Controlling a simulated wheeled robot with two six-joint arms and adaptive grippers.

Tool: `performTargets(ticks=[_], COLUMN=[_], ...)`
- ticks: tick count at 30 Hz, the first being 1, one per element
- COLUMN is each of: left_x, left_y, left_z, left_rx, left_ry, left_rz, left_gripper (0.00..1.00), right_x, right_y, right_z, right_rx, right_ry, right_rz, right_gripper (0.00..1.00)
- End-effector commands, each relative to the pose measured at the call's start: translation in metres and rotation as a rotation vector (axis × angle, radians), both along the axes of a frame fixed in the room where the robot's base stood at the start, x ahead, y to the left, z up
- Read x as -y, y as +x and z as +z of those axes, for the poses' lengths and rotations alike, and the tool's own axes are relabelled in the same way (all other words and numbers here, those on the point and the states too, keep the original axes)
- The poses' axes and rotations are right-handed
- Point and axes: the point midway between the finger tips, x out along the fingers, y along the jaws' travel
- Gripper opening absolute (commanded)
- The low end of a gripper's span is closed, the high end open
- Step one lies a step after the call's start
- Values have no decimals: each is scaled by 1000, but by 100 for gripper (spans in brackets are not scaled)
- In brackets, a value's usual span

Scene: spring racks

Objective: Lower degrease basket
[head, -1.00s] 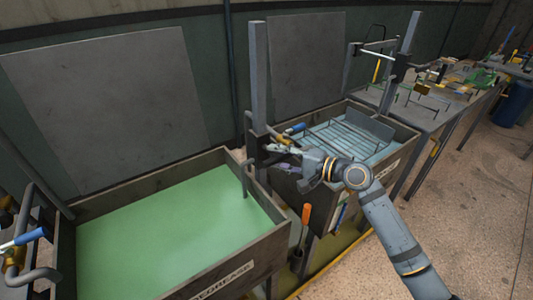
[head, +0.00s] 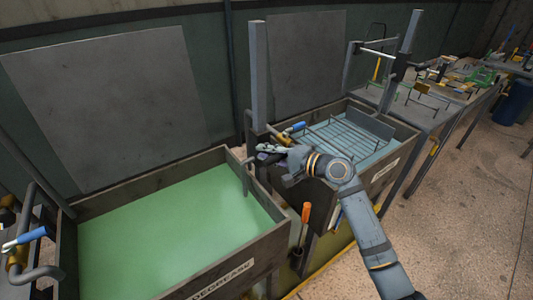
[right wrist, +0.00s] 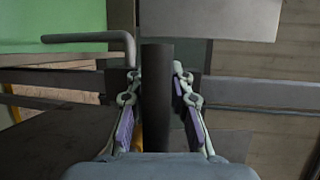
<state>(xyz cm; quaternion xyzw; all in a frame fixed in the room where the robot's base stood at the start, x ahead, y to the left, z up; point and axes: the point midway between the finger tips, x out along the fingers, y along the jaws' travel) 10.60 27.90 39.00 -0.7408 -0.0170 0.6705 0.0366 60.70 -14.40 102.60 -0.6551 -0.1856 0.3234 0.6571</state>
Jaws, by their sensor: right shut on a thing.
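The degrease tank (head: 240,268) stands at left, labelled DEGREASE and filled with green liquid. No basket shows in its liquid. A grey upright post (head: 258,75) stands at its right rear corner, with a bent bar (head: 245,178) by the rim. My right gripper (head: 268,152) is at the lower part of this post. In the right wrist view my right gripper (right wrist: 157,78) is shut on a dark round handle (right wrist: 156,115) standing upright between its fingers. What the handle joins is hidden. My left gripper is not in view.
A second tank (head: 395,155) with blue liquid and a wire basket (head: 345,138) stands to the right. A blue-handled lever (head: 297,127) is close to my right gripper. An orange-handled tool (head: 306,212) is upright between the tanks. A table (head: 425,115) with tools is behind right.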

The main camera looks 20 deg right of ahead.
Motion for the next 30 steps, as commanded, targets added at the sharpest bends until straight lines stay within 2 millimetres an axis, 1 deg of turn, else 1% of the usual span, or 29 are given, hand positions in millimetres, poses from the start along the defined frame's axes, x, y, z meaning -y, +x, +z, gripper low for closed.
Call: performTargets(ticks=[15,17,22,24,30], left_x=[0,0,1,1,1], left_y=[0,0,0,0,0], left_z=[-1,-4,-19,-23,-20], left_rx=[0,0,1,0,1], left_ry=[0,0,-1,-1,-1], left_rz=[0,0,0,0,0], left_gripper=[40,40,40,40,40], right_x=[0,0,1,1,1], right_y=[0,0,-1,-1,-1], right_z=[-3,-8,-39,-46,-45], right_rx=[-8,-10,-18,-19,-18], right_ry=[2,2,-1,-2,-4], right_rz=[0,0,2,2,2], right_gripper=[0,0,0,0,0])
